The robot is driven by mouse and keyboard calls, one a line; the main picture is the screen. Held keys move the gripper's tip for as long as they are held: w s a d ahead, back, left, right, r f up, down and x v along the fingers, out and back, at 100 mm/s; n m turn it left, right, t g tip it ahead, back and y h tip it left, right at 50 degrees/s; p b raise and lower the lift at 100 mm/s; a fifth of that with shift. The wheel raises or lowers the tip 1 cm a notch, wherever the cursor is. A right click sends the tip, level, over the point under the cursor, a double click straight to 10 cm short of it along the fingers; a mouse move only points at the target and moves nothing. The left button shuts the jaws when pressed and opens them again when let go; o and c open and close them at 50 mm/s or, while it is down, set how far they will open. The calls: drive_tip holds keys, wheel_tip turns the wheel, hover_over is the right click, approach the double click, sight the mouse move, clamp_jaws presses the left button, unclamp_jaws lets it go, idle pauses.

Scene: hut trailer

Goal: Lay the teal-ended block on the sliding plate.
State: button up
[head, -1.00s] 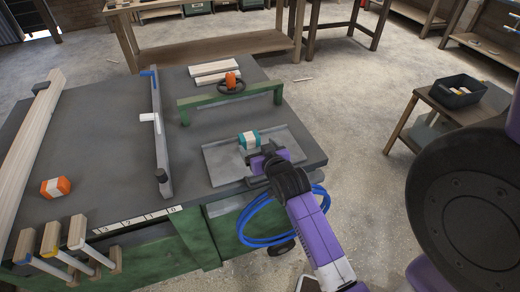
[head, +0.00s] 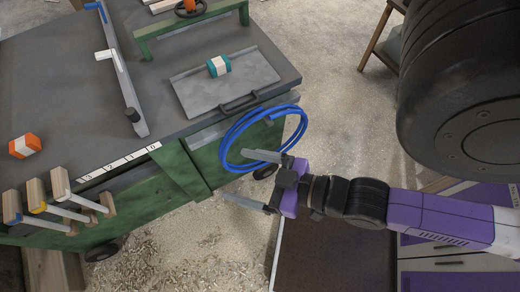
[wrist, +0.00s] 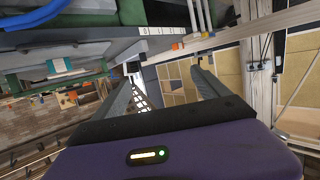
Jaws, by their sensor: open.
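The teal-ended block (head: 219,66), white in the middle with teal ends, lies on the grey sliding plate (head: 205,97) near its back edge. The plate has a raised rim and a dark handle (head: 239,103) at its front. The block also shows in the wrist view (wrist: 60,66), at the left. My gripper (head: 246,179) is open and empty, out in front of the bench and below its top, apart from the block and plate. Its two fingers are spread in the wrist view (wrist: 158,85).
A coiled blue hose (head: 230,143) hangs at the bench front close to my gripper. A green bridge-like frame (head: 195,30) stands behind the plate. An orange-ended block (head: 25,145) lies at the bench's left. Clamps (head: 62,188) hang at the front left edge.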

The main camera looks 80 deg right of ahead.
drive_tip(key=s+r, duration=0.1)
drive_tip(key=s+a+r+n+y, duration=0.1)
drive_tip(key=s+a+r+y, duration=0.1)
drive_tip(key=shift+s+a+r+n, duration=0.25)
drive_tip(key=shift+s+r+n, duration=0.05)
drive_tip(key=shift+s, duration=0.1)
idle(1.0)
